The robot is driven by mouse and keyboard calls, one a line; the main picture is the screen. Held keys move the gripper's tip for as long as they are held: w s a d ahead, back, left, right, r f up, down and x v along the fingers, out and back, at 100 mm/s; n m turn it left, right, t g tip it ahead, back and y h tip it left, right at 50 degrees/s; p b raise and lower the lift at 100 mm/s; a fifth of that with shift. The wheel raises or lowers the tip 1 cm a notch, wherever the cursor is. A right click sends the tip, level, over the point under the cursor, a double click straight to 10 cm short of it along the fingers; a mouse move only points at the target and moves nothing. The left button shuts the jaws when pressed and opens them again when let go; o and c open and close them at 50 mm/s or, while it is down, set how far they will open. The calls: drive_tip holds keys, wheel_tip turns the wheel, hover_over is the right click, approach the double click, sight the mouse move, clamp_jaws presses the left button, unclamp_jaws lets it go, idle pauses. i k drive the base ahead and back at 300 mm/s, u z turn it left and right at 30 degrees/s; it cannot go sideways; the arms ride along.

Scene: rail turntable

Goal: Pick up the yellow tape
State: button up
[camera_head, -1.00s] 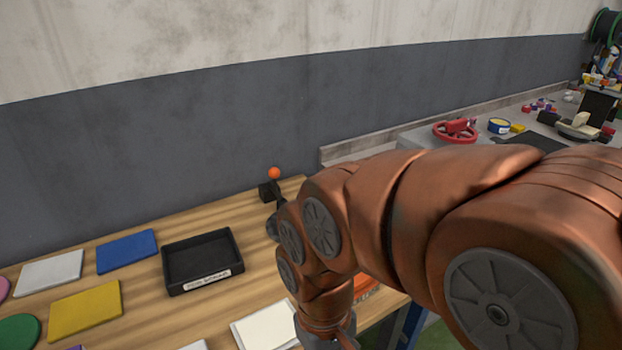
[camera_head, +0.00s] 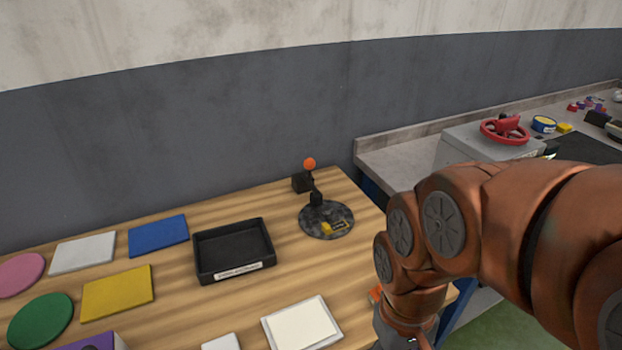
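A round blue-and-yellow item (camera_head: 543,124), which looks like a tape roll, sits on the grey surface at the far right. A small yellow block (camera_head: 565,128) lies beside it. I cannot tell for sure which is the yellow tape. Another small yellow piece (camera_head: 331,228) lies on a round dark disc (camera_head: 340,213) at the right of the wooden table. My arm crosses the right side and reaches down to the bottom edge. My gripper's fingers are out of the picture.
A black tray (camera_head: 210,273) stands mid-table (camera_head: 190,303). Coloured flat pads, including a yellow one (camera_head: 118,292), lie at left. A lever with an orange knob (camera_head: 309,163) rises behind the disc. A red handwheel (camera_head: 505,130) sits on a grey box (camera_head: 470,149).

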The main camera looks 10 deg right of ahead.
sight(328, 229)
drive_tip(key=z, duration=1.3)
drive_tip(key=k, duration=1.5)
drive_tip(key=u, duration=1.75)
drive_tip(key=i, duration=0.5)
